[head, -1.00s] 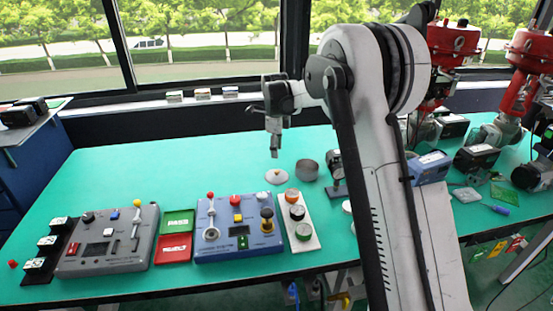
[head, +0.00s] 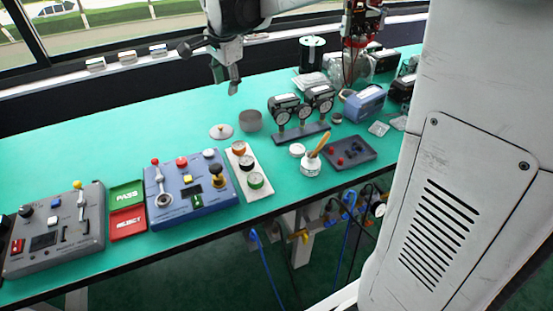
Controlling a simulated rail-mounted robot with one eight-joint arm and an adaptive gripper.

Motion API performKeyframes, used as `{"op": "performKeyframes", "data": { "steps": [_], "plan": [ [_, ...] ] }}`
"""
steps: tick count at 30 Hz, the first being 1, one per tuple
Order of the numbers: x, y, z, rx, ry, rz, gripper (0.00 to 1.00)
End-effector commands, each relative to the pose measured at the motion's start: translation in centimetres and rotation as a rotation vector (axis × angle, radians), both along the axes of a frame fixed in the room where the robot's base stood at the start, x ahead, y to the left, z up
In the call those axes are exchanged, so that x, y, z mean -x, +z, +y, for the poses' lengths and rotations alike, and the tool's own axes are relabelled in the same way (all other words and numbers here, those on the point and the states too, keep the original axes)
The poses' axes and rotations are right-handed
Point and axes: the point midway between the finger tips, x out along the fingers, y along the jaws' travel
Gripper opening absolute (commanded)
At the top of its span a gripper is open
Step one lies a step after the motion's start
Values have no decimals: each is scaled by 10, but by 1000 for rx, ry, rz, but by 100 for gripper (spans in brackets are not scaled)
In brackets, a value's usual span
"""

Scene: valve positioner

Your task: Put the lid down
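A pale grey round lid with a small tan knob (head: 221,131) lies on the green table in the head view. A grey round pot (head: 250,121) stands just right of it, apart from the lid. My gripper (head: 233,90) hangs in the air above and slightly right of the lid, pointing down, with a clear gap between fingertips and knob. It holds nothing that I can see. The fingers are small and seen from the side, so their opening is unclear.
A white gauge strip (head: 262,187) and a blue control box (head: 211,205) stand nearer the front edge. A double-gauge stand (head: 300,133) is right of the pot. The table left of the lid is clear.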

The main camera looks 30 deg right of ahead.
Motion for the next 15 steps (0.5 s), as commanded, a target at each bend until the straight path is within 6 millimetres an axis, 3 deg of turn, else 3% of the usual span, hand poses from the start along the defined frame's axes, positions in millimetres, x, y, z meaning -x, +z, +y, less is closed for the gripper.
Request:
{"op": "performKeyframes", "data": {
  "steps": [7,15],
  "plan": [
    [75,21,-1,83,267,-75,33],
    [152,23,-1,200,555,-153,33]
  ]
}}
